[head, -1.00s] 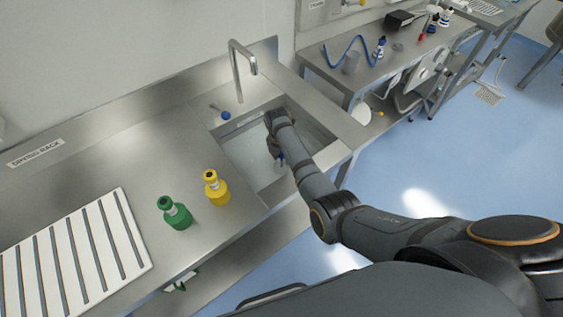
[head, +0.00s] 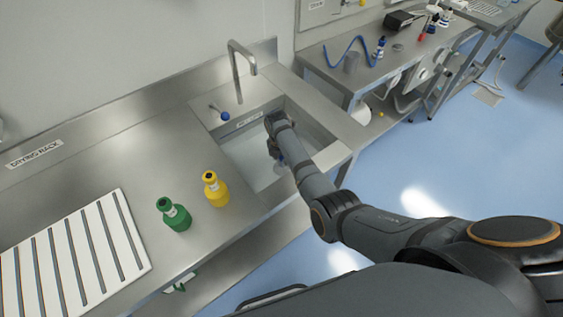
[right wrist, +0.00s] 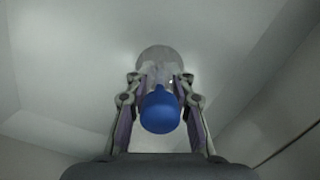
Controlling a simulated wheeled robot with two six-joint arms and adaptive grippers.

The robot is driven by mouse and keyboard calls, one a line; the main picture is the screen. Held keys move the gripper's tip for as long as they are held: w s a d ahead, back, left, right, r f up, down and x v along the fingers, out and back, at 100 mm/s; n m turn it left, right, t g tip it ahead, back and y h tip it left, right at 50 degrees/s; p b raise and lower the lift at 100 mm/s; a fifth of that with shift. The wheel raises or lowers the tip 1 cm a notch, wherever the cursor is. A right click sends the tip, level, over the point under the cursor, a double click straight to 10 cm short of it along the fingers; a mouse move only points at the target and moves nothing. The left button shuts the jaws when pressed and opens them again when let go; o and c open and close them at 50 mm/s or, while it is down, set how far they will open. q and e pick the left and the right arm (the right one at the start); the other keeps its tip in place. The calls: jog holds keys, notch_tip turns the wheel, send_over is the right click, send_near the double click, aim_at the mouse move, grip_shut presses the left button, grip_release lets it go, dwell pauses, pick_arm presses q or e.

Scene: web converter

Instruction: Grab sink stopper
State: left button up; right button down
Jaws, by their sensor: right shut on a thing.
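My right gripper (right wrist: 160,80) reaches down into the steel sink (head: 232,150) and is shut on a blue rounded knob (right wrist: 160,110), which looks like the top of the sink stopper. A pale, round, see-through shape shows just beyond the fingertips in the right wrist view; I cannot tell if it is the stopper's lower part or the drain. In the head view my right arm partly covers the gripper (head: 279,160) and the stopper. My left gripper is out of view.
A tall faucet (head: 236,70) and a blue-knobbed tap handle (head: 225,115) stand behind the sink. A yellow bottle (head: 215,190) and a green bottle (head: 174,215) stand on the counter to the left, near a slatted white drying rack (head: 120,232).

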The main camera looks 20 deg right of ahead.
notch_tip(320, 180, up, 10)
dwell(0.3)
